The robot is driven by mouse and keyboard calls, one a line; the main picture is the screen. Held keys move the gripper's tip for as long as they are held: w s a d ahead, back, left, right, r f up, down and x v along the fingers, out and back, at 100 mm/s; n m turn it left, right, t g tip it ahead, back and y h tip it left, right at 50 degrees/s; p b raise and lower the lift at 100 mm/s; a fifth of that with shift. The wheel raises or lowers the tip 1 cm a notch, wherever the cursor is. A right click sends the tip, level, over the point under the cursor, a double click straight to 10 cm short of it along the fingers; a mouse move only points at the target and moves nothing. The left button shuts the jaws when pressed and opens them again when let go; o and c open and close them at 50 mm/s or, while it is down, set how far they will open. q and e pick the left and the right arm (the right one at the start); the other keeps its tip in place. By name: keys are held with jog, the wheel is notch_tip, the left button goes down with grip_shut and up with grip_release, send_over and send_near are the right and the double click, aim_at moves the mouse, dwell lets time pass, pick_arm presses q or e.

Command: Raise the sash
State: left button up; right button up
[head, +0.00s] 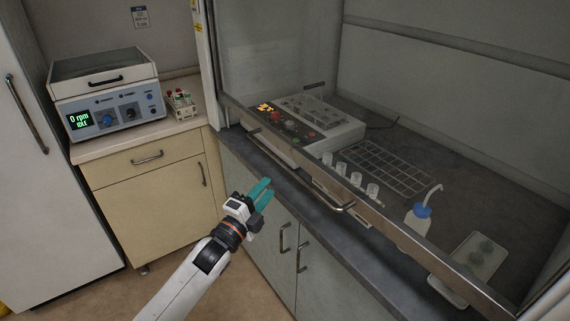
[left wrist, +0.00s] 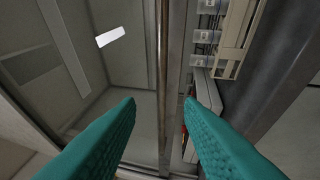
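The sash (head: 385,214) is a glass pane with a metal bottom rail, low across the front of the fume hood. A thin bar handle (head: 345,208) stands out along the rail. My left gripper (head: 263,190) is in front of the hood, short of the handle and apart from it. Its teal fingers are spread and empty. In the left wrist view the open gripper (left wrist: 160,101) has a long narrow metal strip, seemingly the sash rail or handle, running between and beyond the fingertips. My right gripper is not in view.
Inside the hood are a hot block device (head: 310,122), a wire rack (head: 375,166), several small vials, a wash bottle (head: 420,215) and a tray (head: 478,255). A centrifuge (head: 105,95) and a small tube rack (head: 181,104) stand on the left bench. The floor before the cabinets is clear.

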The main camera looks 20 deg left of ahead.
aim_at(285, 166)
pick_arm(q)
jog(key=p+x, duration=0.2)
jog(key=x, duration=0.8)
jog(key=shift+w+a+f, duration=0.1)
jog(key=shift+f, duration=0.05)
grip_shut()
